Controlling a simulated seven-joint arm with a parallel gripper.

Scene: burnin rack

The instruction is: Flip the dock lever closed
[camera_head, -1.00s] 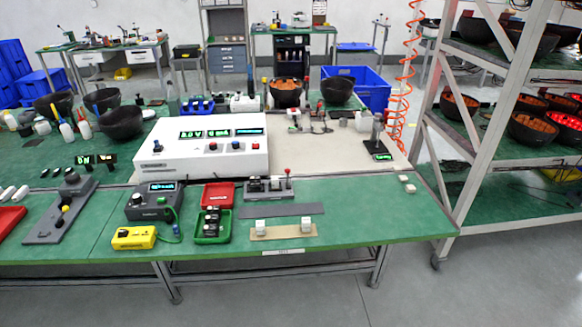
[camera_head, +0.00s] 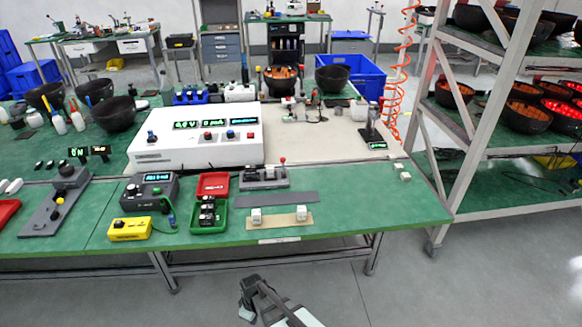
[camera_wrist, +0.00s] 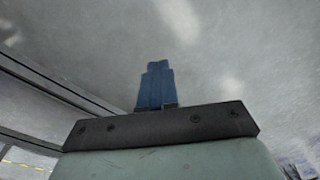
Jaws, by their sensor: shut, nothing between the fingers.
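A grey dock (camera_head: 262,178) sits on the green bench, behind a dark grey flat strip. Its lever (camera_head: 282,164), with a red knob, stands roughly upright at the dock's right end. My gripper (camera_head: 249,285) is low in the head view, over the floor in front of the bench, well apart from the dock and lever. In the wrist view my gripper's blue fingers (camera_wrist: 155,84) are together with nothing between them. Only grey floor and part of the bench frame lie behind them. The dock and lever are not in the wrist view.
A white instrument box (camera_head: 196,140) stands behind the dock. A green tray (camera_head: 222,225) and red tray (camera_head: 212,184) are to its left. A tan board (camera_head: 270,224) with two white blocks lies in front. A metal shelf rack (camera_head: 440,200) stands at the right.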

